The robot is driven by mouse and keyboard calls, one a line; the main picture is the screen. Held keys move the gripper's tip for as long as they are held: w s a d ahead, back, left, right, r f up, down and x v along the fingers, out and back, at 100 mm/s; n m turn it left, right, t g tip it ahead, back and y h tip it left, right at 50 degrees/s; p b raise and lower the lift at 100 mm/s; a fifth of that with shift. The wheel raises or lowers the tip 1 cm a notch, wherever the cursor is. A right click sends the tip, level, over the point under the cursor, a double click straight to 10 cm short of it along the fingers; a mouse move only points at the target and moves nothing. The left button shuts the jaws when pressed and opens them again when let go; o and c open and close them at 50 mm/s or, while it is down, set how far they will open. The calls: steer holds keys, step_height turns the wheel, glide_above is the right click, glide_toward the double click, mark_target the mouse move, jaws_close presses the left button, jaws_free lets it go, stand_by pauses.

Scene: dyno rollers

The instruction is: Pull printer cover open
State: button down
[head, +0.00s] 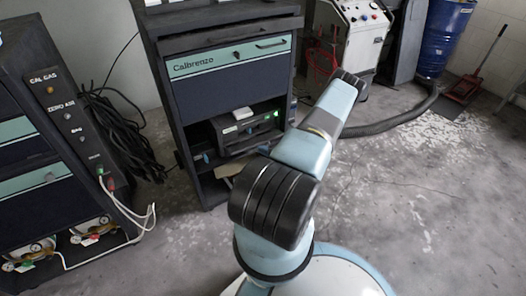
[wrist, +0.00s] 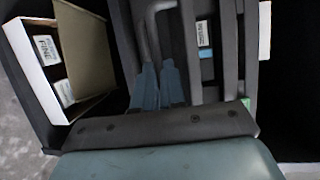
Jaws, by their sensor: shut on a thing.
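The dark printer (head: 240,131) sits on the open shelf of the Calbrenzo cabinet in the head view; my arm passes just right of it. In the wrist view, a dark grey slatted front (wrist: 228,60) fills the middle, with a grey loop handle (wrist: 143,35) on its left part. My gripper (wrist: 159,84) has its two blue fingers close together at the lower end of this handle and is shut on it. The exact contact is partly hidden between the fingers. In the head view my gripper is hidden. How far the cover is open cannot be told.
The cabinet (head: 230,66) has a closed drawer above the shelf. An open carton (wrist: 88,45) with small boxes stands left of the fingers in the wrist view. Black cables (head: 120,135) hang left of the cabinet.

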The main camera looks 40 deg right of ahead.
steer(key=c, duration=1.5)
jaws_free()
steer(key=v, duration=1.3)
steer(key=shift+s+d, duration=0.1)
steer(key=shift+s, duration=0.3)
